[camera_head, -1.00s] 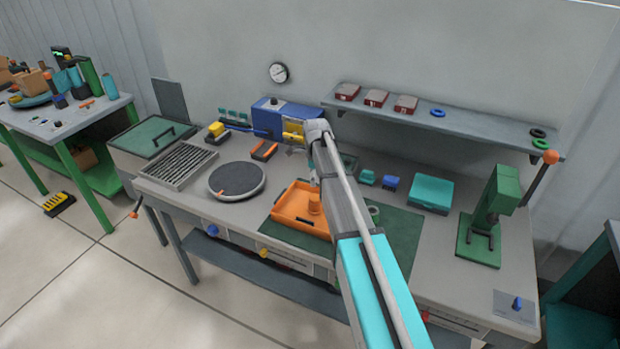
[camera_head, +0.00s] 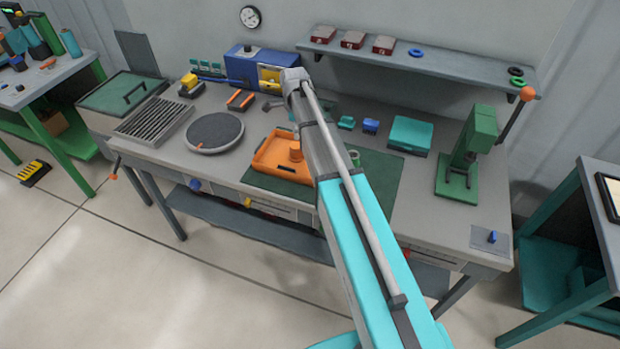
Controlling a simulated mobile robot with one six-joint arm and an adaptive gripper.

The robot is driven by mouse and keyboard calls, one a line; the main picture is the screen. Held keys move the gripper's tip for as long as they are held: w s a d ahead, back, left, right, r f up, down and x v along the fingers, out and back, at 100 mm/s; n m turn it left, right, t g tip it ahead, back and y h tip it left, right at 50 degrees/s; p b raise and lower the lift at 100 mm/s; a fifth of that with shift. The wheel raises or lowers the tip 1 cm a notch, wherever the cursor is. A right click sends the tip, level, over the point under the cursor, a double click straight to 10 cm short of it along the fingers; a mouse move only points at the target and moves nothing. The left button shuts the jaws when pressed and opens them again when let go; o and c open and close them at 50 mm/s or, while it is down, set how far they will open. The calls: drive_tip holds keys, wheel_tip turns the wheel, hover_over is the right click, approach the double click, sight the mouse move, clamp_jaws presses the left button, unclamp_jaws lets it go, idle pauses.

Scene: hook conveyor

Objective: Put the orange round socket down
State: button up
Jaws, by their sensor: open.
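The orange round socket (camera_head: 296,151) stands upright in the orange tray (camera_head: 268,158), near the tray's right side. The tray rests on a dark green mat (camera_head: 383,179) on the workbench. My gripper (camera_head: 297,134) is open, just above the socket, and mostly hidden behind my own arm. A small gap seems to lie between them, but I cannot tell exactly how far. My arm also hides the right part of the tray.
A round dark turntable (camera_head: 214,132) and a ribbed grey tray (camera_head: 153,121) lie to the left. A green press (camera_head: 466,155) and a teal case (camera_head: 411,135) stand to the right. A shelf (camera_head: 440,67) hangs behind. Bare bench shows right of the mat.

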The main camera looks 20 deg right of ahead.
drive_tip(key=s+a+n, duration=0.1)
drive_tip(key=s+n, duration=1.9)
drive_tip(key=s, duration=0.6)
drive_tip(key=shift+s+a, duration=0.2)
drive_tip(key=shift+f+b, duration=1)
